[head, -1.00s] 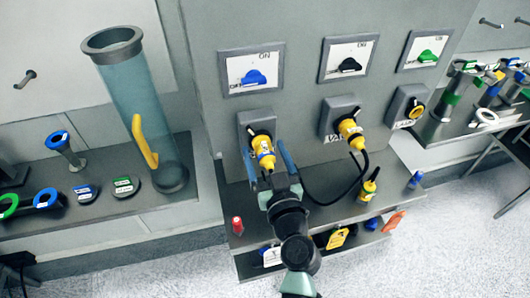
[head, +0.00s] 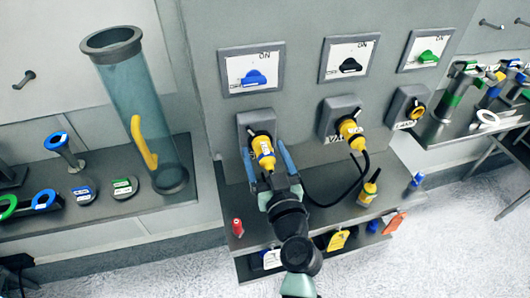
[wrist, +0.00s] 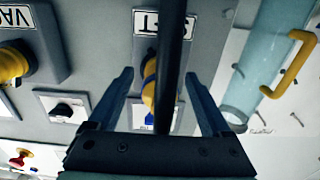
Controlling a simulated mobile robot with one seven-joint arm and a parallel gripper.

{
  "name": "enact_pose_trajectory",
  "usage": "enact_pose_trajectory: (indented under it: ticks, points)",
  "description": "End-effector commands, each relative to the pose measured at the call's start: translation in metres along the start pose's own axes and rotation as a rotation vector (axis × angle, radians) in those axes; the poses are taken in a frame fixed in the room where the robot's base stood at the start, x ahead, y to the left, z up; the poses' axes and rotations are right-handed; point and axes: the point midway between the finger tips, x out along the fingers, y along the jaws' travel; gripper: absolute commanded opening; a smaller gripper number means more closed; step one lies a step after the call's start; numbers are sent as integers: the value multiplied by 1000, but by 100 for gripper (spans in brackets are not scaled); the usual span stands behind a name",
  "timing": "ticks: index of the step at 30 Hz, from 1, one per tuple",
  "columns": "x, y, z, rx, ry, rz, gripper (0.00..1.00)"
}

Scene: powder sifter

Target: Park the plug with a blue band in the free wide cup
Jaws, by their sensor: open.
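The plug with a blue band (head: 264,153) is yellow and sits in the left wall socket (head: 246,120), below the switch with a blue knob. My gripper (head: 264,158) is open, with one blue finger on each side of this plug. In the wrist view the plug (wrist: 149,72) shows between the spread fingers (wrist: 158,76), with visible gaps beside it. A black bar or cable crosses in front and hides part of the plug. I cannot make out a free wide cup in these views.
A second yellow plug (head: 349,131) with a black cable (head: 338,199) sits in the middle socket. A tall clear tube (head: 128,100) stands left.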

Motion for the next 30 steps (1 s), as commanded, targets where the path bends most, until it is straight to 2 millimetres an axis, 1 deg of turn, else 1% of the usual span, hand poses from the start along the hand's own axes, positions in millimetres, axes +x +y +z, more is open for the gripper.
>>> enact_pose_trajectory:
  ticks: [28,29,30]
  points:
    - [0,0,-1,0,0,0,82]
    - [0,0,-1,0,0,0,81]
    - [0,0,-1,0,0,0,74]
